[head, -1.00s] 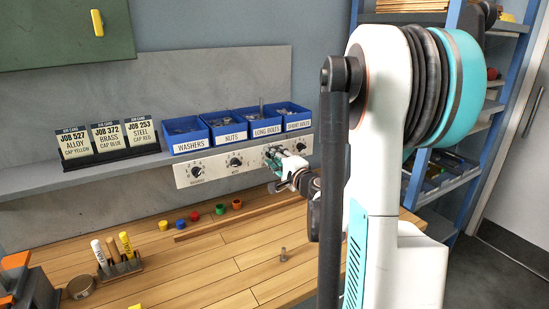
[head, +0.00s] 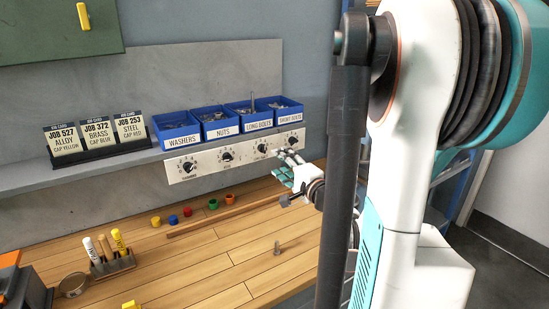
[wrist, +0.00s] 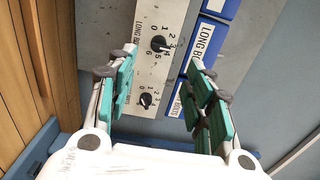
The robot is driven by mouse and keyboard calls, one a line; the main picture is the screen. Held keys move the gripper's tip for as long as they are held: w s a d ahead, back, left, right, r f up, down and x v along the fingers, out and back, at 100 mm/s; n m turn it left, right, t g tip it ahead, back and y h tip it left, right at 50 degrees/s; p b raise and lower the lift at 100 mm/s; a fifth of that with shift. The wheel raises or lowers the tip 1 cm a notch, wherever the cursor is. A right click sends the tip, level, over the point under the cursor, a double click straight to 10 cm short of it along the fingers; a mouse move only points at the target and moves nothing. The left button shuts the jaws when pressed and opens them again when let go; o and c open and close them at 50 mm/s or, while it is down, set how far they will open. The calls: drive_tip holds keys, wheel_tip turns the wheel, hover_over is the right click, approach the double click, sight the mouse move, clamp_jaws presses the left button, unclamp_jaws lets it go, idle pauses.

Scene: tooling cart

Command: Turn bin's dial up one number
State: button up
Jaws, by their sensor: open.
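A white panel (head: 208,170) under the shelf carries a row of black dials. In the head view these are the washers dial (head: 188,166), nuts dial (head: 227,156), long bolts dial (head: 262,148) and short bolts dial (head: 293,140). The wrist view shows the long bolts dial (wrist: 158,44), its pointer seemingly near 3 or 4, and the short bolts dial (wrist: 146,99) nearer me. My gripper (head: 287,165) is open and empty, just in front of the panel's lower right part. In the wrist view my gripper's fingers (wrist: 162,66) stand apart on either side of the panel, touching no dial.
Blue bins, including the long bolts bin (head: 249,119), stand on the shelf above the panel. Job cards (head: 97,137) stand left of them.

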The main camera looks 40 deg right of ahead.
drive_tip(key=shift+v, duration=1.1)
